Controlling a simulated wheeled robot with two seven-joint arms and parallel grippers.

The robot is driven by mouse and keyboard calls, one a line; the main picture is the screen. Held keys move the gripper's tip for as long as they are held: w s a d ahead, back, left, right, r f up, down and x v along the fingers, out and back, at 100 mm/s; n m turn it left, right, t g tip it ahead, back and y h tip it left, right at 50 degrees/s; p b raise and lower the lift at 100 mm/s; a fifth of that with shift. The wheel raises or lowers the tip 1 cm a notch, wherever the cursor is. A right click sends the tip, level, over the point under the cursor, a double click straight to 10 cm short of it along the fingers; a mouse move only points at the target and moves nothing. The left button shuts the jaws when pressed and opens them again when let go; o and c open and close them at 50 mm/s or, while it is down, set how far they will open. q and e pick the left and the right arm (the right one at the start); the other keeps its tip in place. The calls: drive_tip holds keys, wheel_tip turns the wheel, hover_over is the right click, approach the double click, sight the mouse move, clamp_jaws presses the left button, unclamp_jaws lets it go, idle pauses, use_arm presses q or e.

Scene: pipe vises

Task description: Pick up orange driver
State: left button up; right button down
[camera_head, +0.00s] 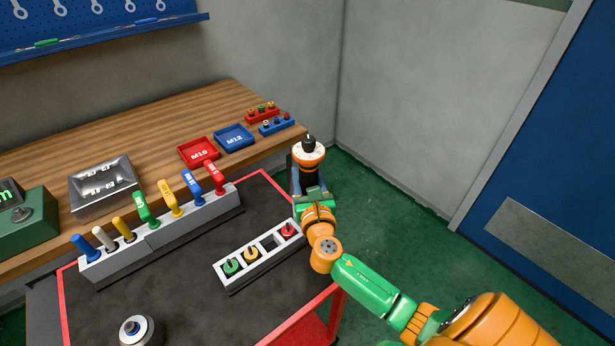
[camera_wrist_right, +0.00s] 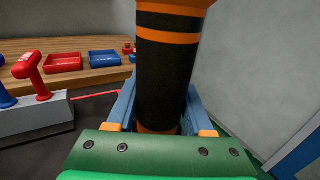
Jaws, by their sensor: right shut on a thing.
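The orange driver (camera_head: 309,153) is a thick black cylinder with orange bands; in the head view its pale round end with a black tip faces up. In the right wrist view the driver's body (camera_wrist_right: 165,75) stands nearly upright between the blue fingers. My right gripper (camera_head: 304,186) is shut on it and holds it past the cart's far right corner. The driver's lower end is hidden by my gripper. My left gripper is not in view.
The black-topped, red-edged cart holds a grey rack (camera_head: 165,231) of several coloured tools, a small grey holder (camera_head: 268,266) with an open slot, and a round black-and-grey object (camera_head: 137,330). Behind, the wooden bench (camera_head: 130,142) carries red (camera_head: 199,152) and blue (camera_head: 234,137) trays. A wall stands at right.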

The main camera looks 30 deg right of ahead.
wheel_tip(320, 180, up, 18)
drive_tip(key=p, duration=0.5)
drive_tip(key=shift+p, duration=0.35)
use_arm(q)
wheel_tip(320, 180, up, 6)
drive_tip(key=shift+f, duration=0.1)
use_arm(e)
drive_tip(key=shift+w, duration=0.1)
